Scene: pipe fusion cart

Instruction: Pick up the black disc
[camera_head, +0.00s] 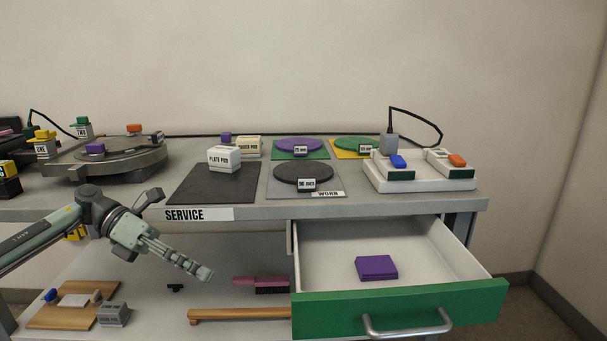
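The black disc (303,172) lies flat on a grey square mat (280,190) marked "WORN", on the bench top. A small label block with unclear lettering covers part of its front edge. My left gripper (208,274) is in front of the bench, low and left of the disc, well apart from it. It points down to the right, and its fingers overlap in this view, so I cannot tell whether they are open or shut. No object shows in it. My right gripper is not in view.
A green-fronted drawer (395,307) stands open, with a purple pad (377,267) inside. A dark mat (212,186) with a white block (224,158), purple and green discs (298,145) (357,144), and a white switch tray (420,184) surround the black disc. A grey machine (110,160) stands left.

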